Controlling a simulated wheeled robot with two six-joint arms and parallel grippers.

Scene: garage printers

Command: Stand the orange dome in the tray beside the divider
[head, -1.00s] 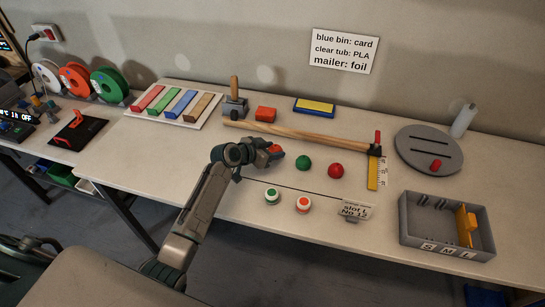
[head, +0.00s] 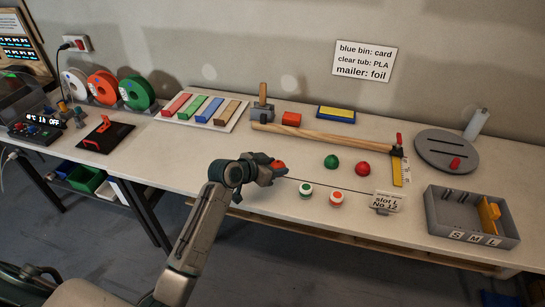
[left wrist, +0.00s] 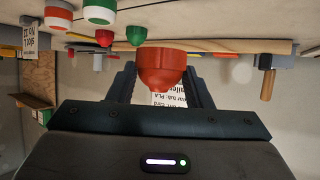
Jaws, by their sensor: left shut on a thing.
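The orange dome (head: 279,166) is between the fingers of my left gripper (head: 272,172), which is shut on it. In the left wrist view the orange dome (left wrist: 160,68) sits between both fingers, apart from the table things behind it. The grey tray (head: 470,237) is on the right of the table, with compartments marked S, M and L. The yellow-orange divider (head: 488,214) stands in its right part. My left gripper is well left of the tray. My right gripper is not in view.
A green dome (head: 331,161) and a red dome (head: 362,169) lie right of my gripper. A wooden rod (head: 320,138) lies behind. A grey disc (head: 446,152) lies behind the tray.

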